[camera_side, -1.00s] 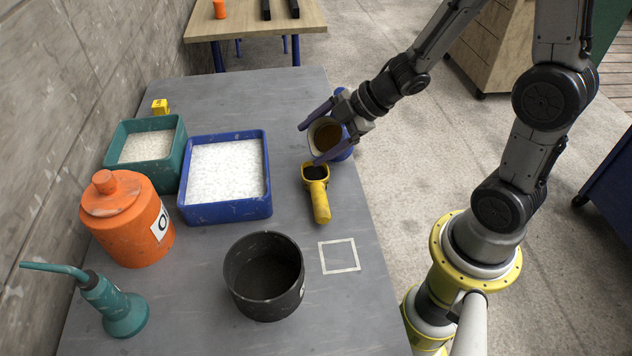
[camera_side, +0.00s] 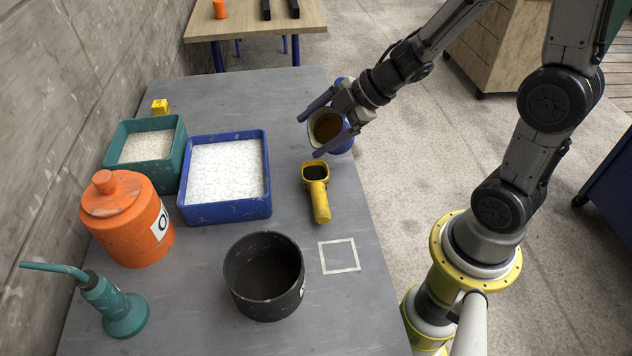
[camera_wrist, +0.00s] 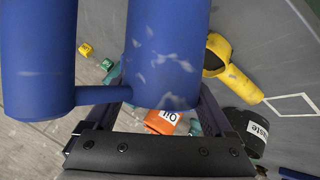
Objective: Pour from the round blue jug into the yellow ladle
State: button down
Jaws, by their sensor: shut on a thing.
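The round blue jug (camera_side: 345,145) is held off the table, tilted, its pale rim and brown contents facing the side camera. It fills much of the wrist view (camera_wrist: 165,50). My gripper (camera_side: 310,137) is shut on the jug, one finger along each side. The yellow ladle (camera_side: 320,203) lies on the table just below and in front of the jug's mouth, with dark brown content in its bowl. The ladle also shows in the wrist view (camera_wrist: 233,75). No stream shows between jug and ladle. My fingertips are hidden behind the jug in the wrist view.
A blue tray (camera_side: 228,212) and a green tray (camera_side: 178,178) of white granules stand left of the ladle. An orange canister (camera_side: 130,235), a teal oil can (camera_side: 122,315) and a black pot (camera_side: 265,297) stand nearer. A white square outline (camera_side: 339,257) marks bare table.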

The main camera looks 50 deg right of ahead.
jog(key=shift+r, duration=2.45)
jog(key=m+y, duration=0.1)
jog(key=y, duration=0.1)
jog(key=shift+d+f+y, duration=0.1)
jog(key=shift+y, duration=0.2)
jog(key=m+y, duration=0.1)
jog(key=y, duration=0.1)
jog(key=shift+m+y, duration=0.4)
jog(key=shift+y, duration=0.4)
jog(key=w+d+f+m+t+h, duration=0.2)
jog(key=w+m+t+h, duration=0.3)
jog(key=w, duration=0.4)
jog(key=shift+w+d+f+m+h, duration=0.15)
jog(key=shift+w+f+m+h, duration=0.25)
jog(key=shift+f+m+h, duration=0.75)
